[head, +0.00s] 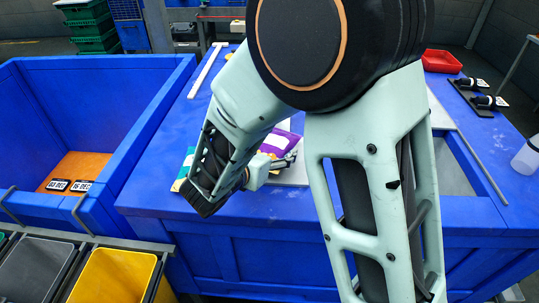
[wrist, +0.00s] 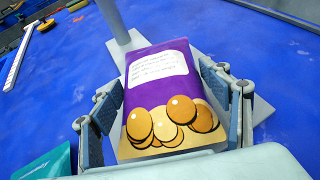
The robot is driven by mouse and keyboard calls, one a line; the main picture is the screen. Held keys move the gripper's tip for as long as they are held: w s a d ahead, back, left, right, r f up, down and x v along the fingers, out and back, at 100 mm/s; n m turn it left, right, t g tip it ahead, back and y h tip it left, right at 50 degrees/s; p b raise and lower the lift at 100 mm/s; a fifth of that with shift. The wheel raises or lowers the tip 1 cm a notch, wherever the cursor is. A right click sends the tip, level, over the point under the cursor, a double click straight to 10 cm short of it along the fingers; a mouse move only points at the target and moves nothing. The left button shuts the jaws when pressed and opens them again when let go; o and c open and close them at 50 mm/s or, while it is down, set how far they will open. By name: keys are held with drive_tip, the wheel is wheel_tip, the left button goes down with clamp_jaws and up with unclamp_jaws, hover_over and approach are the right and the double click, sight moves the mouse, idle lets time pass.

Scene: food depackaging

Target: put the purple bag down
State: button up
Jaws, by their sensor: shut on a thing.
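The purple bag (wrist: 158,72) has a white text label and a picture of round golden-brown pieces. In the wrist view it lies between the two fingers of my gripper (wrist: 172,105), which is shut on its sides. In the head view the bag (head: 277,142) shows only partly behind my arm, with my gripper (head: 287,161) beside it. A pale grey plate (wrist: 262,108) with an upright post lies under the bag in the wrist view. I cannot tell whether the bag touches the plate.
A teal package (wrist: 45,166) lies left of my gripper. A blue bin (head: 110,105) at left holds an orange-brown item with date tags. Grey and yellow bins (head: 115,275) stand in front. A red tray (head: 441,61) and black devices are at the right back. The left tabletop is mostly clear.

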drive_tip(key=shift+f, duration=0.6)
drive_tip(key=shift+f+b, duration=0.25)
drive_tip(key=shift+b, duration=0.1)
drive_tip(key=o, duration=1.2)
drive_tip(key=shift+r, duration=0.1)
drive_tip(key=shift+o, duration=0.2)
drive_tip(key=shift+r, duration=0.1)
drive_tip(key=shift+s+r+p, duration=0.1)
drive_tip(key=shift+r+p, duration=0.1)
drive_tip(key=shift+p, duration=0.2)
drive_tip(key=v, duration=1.2)
drive_tip(key=shift+f, duration=0.2)
